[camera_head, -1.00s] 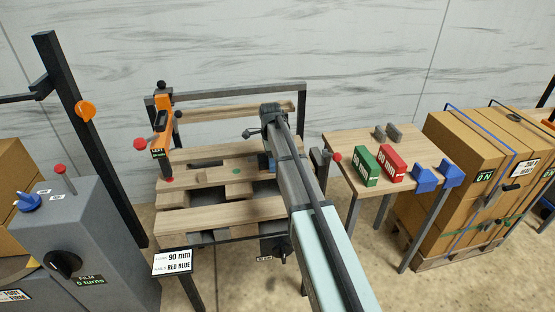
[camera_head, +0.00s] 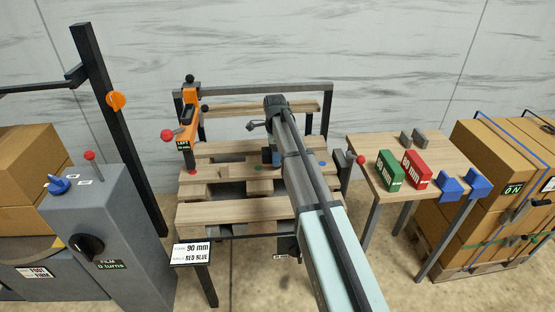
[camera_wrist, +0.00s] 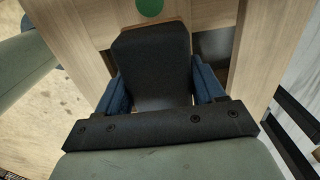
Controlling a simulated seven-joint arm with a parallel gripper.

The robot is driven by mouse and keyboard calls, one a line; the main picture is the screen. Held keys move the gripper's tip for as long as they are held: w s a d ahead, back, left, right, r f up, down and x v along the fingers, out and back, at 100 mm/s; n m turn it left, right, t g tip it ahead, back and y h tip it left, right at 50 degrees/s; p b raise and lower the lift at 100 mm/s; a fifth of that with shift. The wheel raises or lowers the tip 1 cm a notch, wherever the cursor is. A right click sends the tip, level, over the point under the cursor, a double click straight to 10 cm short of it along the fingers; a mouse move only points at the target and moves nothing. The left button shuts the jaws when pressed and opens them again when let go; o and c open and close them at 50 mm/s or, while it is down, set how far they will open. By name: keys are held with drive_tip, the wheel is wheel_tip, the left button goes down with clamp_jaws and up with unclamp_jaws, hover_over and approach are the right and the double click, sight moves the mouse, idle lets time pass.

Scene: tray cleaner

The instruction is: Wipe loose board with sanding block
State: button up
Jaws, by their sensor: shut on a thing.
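My gripper (camera_wrist: 153,95) is shut on a dark grey block, the sanding block (camera_wrist: 152,55), with a blue finger on each side of it. The block hangs over the pale wooden boards; I cannot tell whether it touches them. In the head view my gripper (camera_head: 268,156) is over the middle of the pallet (camera_head: 215,218), mostly hidden behind my arm. The middle board (camera_head: 222,171) carries a red dot at left, a green dot near my gripper and a blue dot at right. The green dot also shows in the wrist view (camera_wrist: 149,7). I cannot tell which board is loose.
An orange clamp (camera_head: 189,118) stands at the pallet's back left and a grey frame (camera_head: 250,88) behind it. A side table (camera_head: 372,172) at right holds green and red boxes (camera_head: 416,170) and blue pieces. A grey control box (camera_head: 110,235) stands at left.

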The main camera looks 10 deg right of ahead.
drive_tip(key=shift+r, duration=2.7)
drive_tip(key=shift+d, duration=0.1)
